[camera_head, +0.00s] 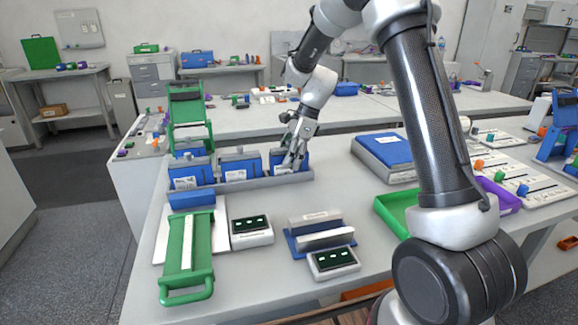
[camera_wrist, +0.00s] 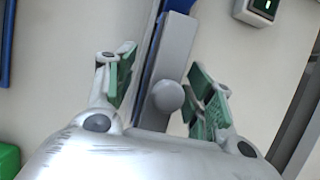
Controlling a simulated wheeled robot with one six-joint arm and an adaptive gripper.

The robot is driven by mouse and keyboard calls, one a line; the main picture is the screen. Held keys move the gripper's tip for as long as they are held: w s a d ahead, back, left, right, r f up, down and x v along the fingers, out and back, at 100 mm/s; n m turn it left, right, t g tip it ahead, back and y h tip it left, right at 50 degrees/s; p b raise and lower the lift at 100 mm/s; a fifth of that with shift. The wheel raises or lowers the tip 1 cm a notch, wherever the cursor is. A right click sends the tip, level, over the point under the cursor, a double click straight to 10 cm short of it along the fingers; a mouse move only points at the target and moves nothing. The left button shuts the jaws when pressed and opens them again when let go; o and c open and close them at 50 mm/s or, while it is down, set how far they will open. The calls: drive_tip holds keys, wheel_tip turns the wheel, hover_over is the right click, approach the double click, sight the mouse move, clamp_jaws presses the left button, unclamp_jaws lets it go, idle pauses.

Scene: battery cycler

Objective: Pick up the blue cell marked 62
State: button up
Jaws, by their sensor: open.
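Several blue cells stand in a grey rack (camera_head: 245,183) at the table's back left in the head view: a left cell (camera_head: 188,170), a middle cell (camera_head: 240,166) and a right cell (camera_head: 304,160). Their white labels are too small to read, so I cannot tell which is marked 62. My gripper (camera_head: 293,158) points down at the right cell and partly hides it. In the wrist view my gripper (camera_wrist: 166,80) is open, its green-padded fingers on either side of a grey bar with a round knob (camera_wrist: 167,97) and a blue edge. I cannot tell whether the pads touch anything.
In front of the rack are a green handled frame (camera_head: 188,255), two small display boxes (camera_head: 251,231) (camera_head: 333,262) and a blue and grey holder (camera_head: 318,232). A blue-topped box (camera_head: 385,151) and a green tray (camera_head: 393,212) lie to the right. A green stand (camera_head: 188,115) rises behind the rack.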

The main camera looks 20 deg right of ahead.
clamp_jaws()
drive_tip(key=shift+r, duration=0.15)
